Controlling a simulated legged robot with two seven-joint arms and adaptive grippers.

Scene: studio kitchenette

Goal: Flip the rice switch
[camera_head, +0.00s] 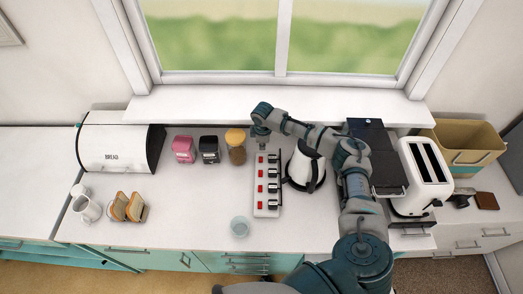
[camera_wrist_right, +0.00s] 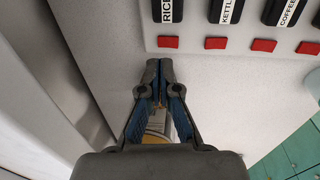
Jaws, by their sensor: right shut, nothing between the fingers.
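A white switch panel (camera_head: 267,213) lies on the counter with a column of red switches and black labelled plugs. In the right wrist view the panel (camera_wrist_right: 236,48) shows labels RICE, KETTLE and COFFEE. The rice switch (camera_wrist_right: 167,42) is the red one under the RICE label, at the panel's left end there. In the head view this end is the one nearest the window. My right gripper (camera_wrist_right: 159,76) is shut and empty, its fingertips just short of the rice switch and pointing toward it. In the head view the right gripper (camera_head: 261,143) hovers at the panel's far end. My left gripper is out of view.
A black-and-white kettle (camera_head: 304,168) stands right of the panel, near my right arm. A glass (camera_head: 240,227) is in front. A toaster (camera_head: 428,170) stands at right, a bread box (camera_head: 113,148) at left.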

